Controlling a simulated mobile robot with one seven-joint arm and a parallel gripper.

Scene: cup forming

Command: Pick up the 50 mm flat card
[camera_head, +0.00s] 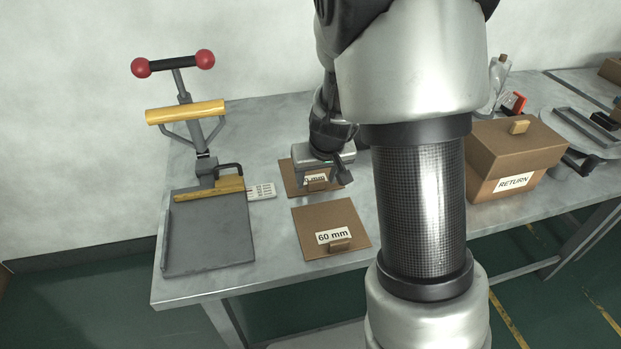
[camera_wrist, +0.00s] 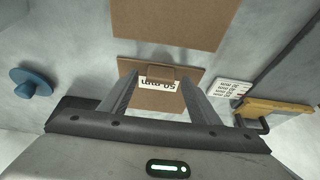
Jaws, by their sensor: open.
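The 50 mm flat card (camera_wrist: 190,73) is a brown square with a white label and a small raised block as its grip. In the wrist view it lies ahead of my gripper (camera_wrist: 161,84), with the raised block between the two fingers. The fingers are open and apart. In the head view the 50 mm card (camera_head: 291,181) lies on the table behind the 60 mm card, and my gripper (camera_head: 320,180) is over it and hides part of its label. I cannot tell the exact height of the fingertips above the card.
The 60 mm card (camera_head: 312,216) lies in front. A press with a grey plate (camera_head: 205,240) and yellow bar stands at left, a white printed card (camera_head: 262,191) beside it. A RETURN box (camera_head: 488,160) stands at right. A blue knob (camera_wrist: 31,82) shows in the wrist view.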

